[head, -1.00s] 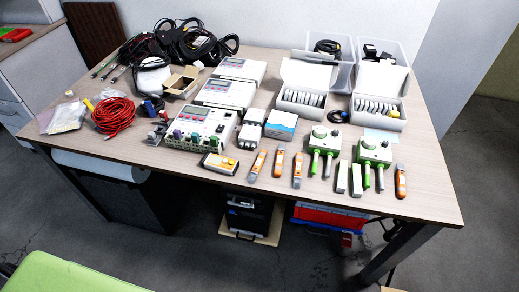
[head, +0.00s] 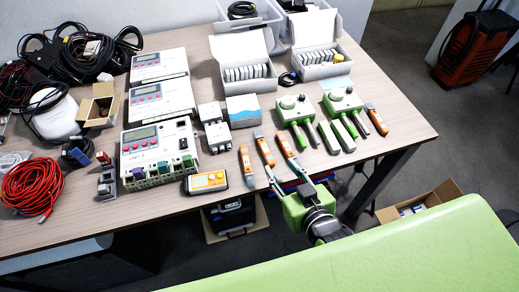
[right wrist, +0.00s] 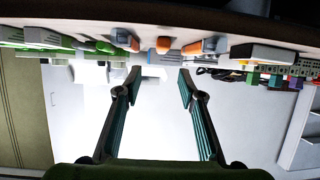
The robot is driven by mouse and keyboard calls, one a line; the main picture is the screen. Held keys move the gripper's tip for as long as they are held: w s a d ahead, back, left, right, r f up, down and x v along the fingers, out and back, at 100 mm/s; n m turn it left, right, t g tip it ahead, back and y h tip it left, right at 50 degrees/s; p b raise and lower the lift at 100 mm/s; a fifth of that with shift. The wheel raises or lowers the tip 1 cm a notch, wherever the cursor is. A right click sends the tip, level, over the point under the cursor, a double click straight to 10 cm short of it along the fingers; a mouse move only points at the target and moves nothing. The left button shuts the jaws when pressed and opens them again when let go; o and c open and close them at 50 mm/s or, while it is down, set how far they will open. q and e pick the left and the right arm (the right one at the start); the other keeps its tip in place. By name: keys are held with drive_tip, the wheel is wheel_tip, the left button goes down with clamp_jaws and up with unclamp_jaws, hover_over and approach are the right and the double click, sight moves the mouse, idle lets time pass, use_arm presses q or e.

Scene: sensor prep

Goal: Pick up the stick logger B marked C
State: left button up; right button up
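Several orange-and-grey stick loggers lie along the front of the table. Another (head: 376,119) lies far right, beyond the green devices. Their letter marks are too small to read. My right gripper (head: 281,167) is open and empty at the table's front edge, fingers pointing toward the second and third sticks. In the right wrist view its fingers (right wrist: 159,82) are apart, with orange stick ends (right wrist: 163,45) beyond them. My left gripper is not in view.
A yellow meter (head: 206,182) lies left. White boxes and instruments fill the table (head: 410,122) behind. An open carton (head: 420,203) is on the floor at right.

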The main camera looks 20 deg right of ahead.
sight(266, 149)
drive_tip(key=x, duration=1.1)
drive_tip(key=shift+w+a+f, duration=0.15)
drive_tip(key=shift+a+f, duration=0.05)
clamp_jaws()
